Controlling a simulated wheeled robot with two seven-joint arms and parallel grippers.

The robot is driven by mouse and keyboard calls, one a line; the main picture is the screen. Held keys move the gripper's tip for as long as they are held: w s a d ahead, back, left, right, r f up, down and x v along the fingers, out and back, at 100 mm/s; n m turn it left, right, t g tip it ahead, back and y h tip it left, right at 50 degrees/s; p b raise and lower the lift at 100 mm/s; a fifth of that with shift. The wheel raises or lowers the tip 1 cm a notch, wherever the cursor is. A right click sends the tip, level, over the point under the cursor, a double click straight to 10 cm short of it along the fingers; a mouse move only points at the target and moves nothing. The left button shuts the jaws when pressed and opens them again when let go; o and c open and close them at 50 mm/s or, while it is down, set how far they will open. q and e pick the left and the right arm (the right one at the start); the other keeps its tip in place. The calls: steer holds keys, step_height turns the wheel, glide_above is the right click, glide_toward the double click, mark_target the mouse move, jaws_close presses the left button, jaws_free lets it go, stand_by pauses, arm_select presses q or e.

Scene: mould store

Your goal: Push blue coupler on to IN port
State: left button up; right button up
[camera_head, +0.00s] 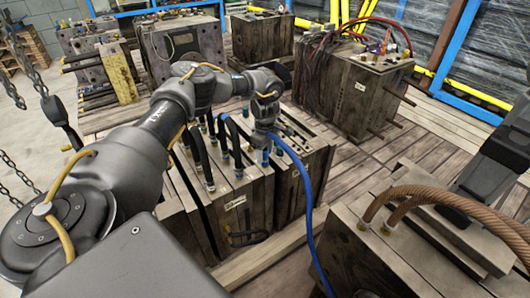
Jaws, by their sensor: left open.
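A bright blue hose (304,180) rises from the lower middle and curves up to my left gripper (265,138). The gripper points down over the top of the middle wooden-looking mould block (247,205), and its jaws are open around or beside the hose's upper end. The blue coupler at that end is mostly hidden by the gripper, so I cannot tell whether it touches a port. Small blue fittings (265,158) show just below the gripper. No IN marking is readable. My right gripper is not seen.
Black hoses (205,160) stand on the block left of the gripper. A block with red hoses (360,85) stands behind right. Thick brown hoses (430,195) cross the near right block. Slatted floor (385,150) between the blocks is clear. Chains hang at left.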

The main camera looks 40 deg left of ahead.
arm_select(q)
step_height(320, 180, up, 11)
steer(key=shift+f+p, duration=0.1)
steer(key=shift+p, duration=0.4)
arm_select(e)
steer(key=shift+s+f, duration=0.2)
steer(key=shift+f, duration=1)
